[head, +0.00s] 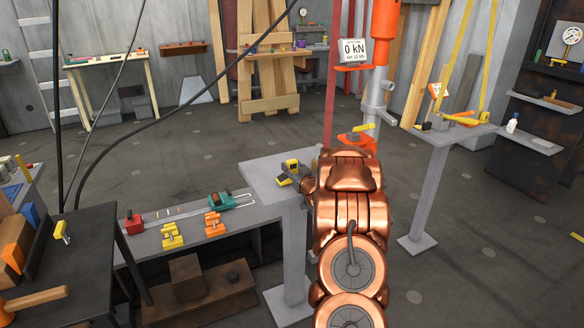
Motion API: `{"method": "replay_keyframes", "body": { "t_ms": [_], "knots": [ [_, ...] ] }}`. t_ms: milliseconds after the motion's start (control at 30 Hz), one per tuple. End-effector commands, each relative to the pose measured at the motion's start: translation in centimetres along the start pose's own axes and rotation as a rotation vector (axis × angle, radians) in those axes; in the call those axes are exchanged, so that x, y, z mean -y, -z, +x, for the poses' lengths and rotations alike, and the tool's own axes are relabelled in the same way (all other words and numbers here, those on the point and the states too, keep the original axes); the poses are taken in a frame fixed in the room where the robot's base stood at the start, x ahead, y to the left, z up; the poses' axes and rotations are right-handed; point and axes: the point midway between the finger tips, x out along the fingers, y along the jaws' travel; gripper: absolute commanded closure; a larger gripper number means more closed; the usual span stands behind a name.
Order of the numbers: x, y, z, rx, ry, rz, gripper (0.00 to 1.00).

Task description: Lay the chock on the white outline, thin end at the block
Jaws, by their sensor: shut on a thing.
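My gripper (286,177) is at the end of my copper arm, over the grey pedestal top (255,172). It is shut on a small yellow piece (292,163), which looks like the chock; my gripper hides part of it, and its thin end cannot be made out. A white outline (250,193) is drawn on the grey bench to the left of my gripper. A teal block (221,201) stands at the outline's left side. The held piece is apart from both.
Yellow pieces (172,237) and orange pieces (213,226) lie at the bench front. A red block (134,224) stands at its left end. The orange press (383,35) and a grey stand (425,140) are behind and to the right.

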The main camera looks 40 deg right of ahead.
Motion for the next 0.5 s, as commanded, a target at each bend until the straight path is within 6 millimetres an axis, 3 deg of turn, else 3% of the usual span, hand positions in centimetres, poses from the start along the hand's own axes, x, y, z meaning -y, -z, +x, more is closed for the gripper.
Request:
{"method": "replay_keyframes", "body": {
  "t_ms": [500],
  "knots": [
    [0.02,-0.89,0.46,0.0,0.0,0.0,1.0]
  ]
}}
